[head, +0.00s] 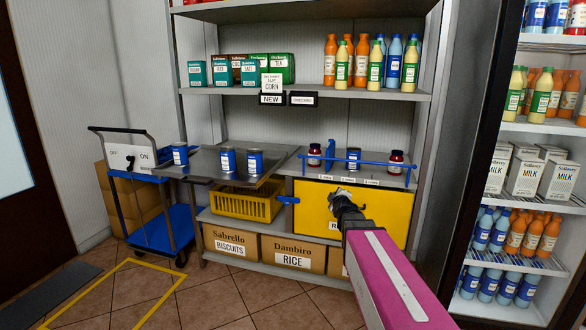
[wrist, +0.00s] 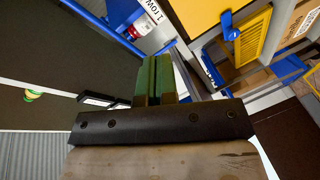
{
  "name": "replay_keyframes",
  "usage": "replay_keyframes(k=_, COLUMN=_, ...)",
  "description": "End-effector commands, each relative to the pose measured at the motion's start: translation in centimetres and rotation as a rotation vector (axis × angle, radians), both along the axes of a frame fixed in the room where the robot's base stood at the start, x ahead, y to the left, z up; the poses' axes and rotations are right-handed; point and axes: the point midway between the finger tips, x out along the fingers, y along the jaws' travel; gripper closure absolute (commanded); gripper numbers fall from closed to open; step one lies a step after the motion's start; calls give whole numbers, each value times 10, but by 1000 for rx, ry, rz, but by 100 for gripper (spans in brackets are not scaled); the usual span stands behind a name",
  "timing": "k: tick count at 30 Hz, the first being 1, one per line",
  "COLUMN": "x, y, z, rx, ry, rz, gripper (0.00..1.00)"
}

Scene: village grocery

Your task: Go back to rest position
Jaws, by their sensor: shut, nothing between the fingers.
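My gripper (head: 340,194) is in front of the yellow panel (head: 315,205) under the shelf top in the head view, at the end of my magenta arm. In the wrist view its green fingers (wrist: 153,82) are together with nothing between them. No object hangs from it. The panel's lettering is mostly hidden behind my gripper and arm.
A blue rail (head: 358,163) and jars (head: 396,158) stand above the panel; a blue handle (head: 288,200) sticks out at its left. Blue cans (head: 255,162) stand on the grey top. A cart (head: 165,225) is at left, a drinks fridge (head: 515,160) at right.

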Motion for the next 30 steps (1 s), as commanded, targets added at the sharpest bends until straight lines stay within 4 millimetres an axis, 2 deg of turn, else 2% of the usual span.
replay_keyframes(k=3, x=-29, y=14, z=-49, rx=180, ry=211, rz=22, gripper=100)
replay_keyframes(k=8, x=-76, y=25, z=-111, rx=408, ry=517, rz=-49, gripper=100)
replay_keyframes(k=12, x=-128, y=27, z=-158, rx=576, ry=779, rz=-207, gripper=100)
replay_keyframes(k=15, x=-169, y=25, z=-184, rx=671, ry=946, rz=-372, gripper=100)
replay_keyframes(k=18, x=-208, y=21, z=-203, rx=735, ry=1077, rz=-558, gripper=100)
replay_keyframes(k=22, x=-247, y=16, z=-217, rx=779, ry=1180, rz=-769, gripper=100)
replay_keyframes(k=25, x=-264, y=13, z=-221, rx=793, ry=1216, rz=-874, gripper=100)
replay_keyframes(k=30, x=-272, y=11, z=-223, rx=799, ry=1232, rz=-934, gripper=100)
